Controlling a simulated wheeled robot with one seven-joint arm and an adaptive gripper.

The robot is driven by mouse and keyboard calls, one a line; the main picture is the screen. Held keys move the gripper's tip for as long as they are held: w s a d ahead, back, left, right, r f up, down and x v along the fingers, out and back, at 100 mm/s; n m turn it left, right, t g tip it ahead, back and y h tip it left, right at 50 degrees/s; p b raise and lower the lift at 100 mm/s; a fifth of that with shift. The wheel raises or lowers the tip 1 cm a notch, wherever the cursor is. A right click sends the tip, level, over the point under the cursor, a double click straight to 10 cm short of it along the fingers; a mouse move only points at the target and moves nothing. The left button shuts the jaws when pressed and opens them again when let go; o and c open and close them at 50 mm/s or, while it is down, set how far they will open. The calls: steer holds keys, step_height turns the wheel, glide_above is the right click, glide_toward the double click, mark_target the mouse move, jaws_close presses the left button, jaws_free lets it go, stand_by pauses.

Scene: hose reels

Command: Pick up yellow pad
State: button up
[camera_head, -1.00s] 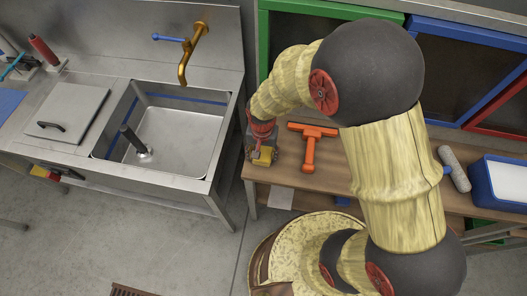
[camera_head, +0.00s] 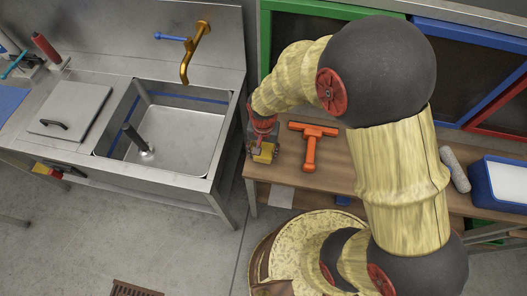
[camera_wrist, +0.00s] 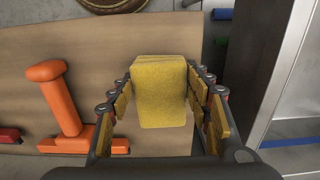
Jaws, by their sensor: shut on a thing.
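The yellow pad (camera_wrist: 160,92) is a thick yellow block between the two fingers of my gripper (camera_wrist: 161,105) in the wrist view. The fingers, with yellow inner faces, are shut on it from both sides. In the head view my gripper (camera_head: 262,148) is at the left end of the wooden table (camera_head: 330,180), beside the sink. Only a bit of yellow shows there, and I cannot tell pad from finger. Whether the pad touches the table is unclear.
An orange T-shaped tool (camera_head: 311,145) lies on the table just right of my gripper; it also shows in the wrist view (camera_wrist: 66,110). A grey roller (camera_head: 454,169) and a blue tray (camera_head: 482,185) are further right. The steel sink (camera_head: 175,135) stands to the left.

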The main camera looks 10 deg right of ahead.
steer(key=s+d+r+p, duration=0.4)
steer(key=s+d+r, duration=0.4)
steer(key=s+r, duration=0.3)
steer(key=shift+s+r, duration=0.15)
steer(key=shift+s, duration=0.1)
steer(key=o, duration=0.7)
steer(key=shift+c, duration=0.2)
steer(key=c, duration=0.6)
steer(key=shift+c, duration=0.2)
